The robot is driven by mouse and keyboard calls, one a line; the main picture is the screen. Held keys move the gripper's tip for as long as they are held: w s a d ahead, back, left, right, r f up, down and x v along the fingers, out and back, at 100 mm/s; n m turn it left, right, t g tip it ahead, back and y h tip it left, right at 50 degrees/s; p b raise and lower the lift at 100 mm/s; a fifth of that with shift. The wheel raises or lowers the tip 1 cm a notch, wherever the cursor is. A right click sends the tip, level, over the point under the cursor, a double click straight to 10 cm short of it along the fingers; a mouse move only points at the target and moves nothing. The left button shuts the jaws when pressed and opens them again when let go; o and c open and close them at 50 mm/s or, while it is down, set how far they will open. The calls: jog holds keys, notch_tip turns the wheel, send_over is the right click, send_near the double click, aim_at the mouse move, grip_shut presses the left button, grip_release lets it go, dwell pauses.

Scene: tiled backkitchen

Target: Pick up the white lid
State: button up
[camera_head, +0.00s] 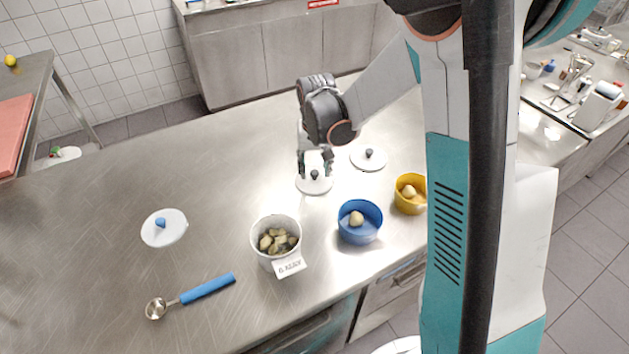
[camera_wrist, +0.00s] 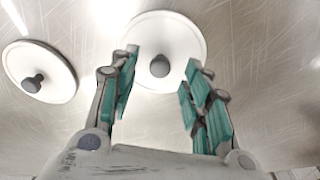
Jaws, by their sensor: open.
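Three white lids lie on the steel table. One with a grey knob (camera_head: 303,187) is directly below my gripper (camera_head: 317,161). In the wrist view this lid (camera_wrist: 182,32) lies just beyond the open fingers (camera_wrist: 160,66), with its knob in line with the gap between them. A second grey-knobbed white lid (camera_head: 360,162) lies to its right in the head view, and at the left in the wrist view (camera_wrist: 52,66). A third white lid, with a blue knob (camera_head: 153,233), lies at the left. My gripper is open and holds nothing.
A white labelled tub (camera_head: 258,239) of greenish pieces, a blue bowl (camera_head: 347,229) and a yellow bowl (camera_head: 404,207) stand along the table's front edge. A blue-handled scoop (camera_head: 206,288) lies at front left. The table's left and back are mostly clear.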

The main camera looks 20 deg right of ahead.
notch_tip(320, 180, down, 2)
jog(key=shift+w+f, duration=0.1)
jog(key=shift+w, duration=0.05)
jog(key=c, duration=0.9)
jog(key=shift+c, duration=0.2)
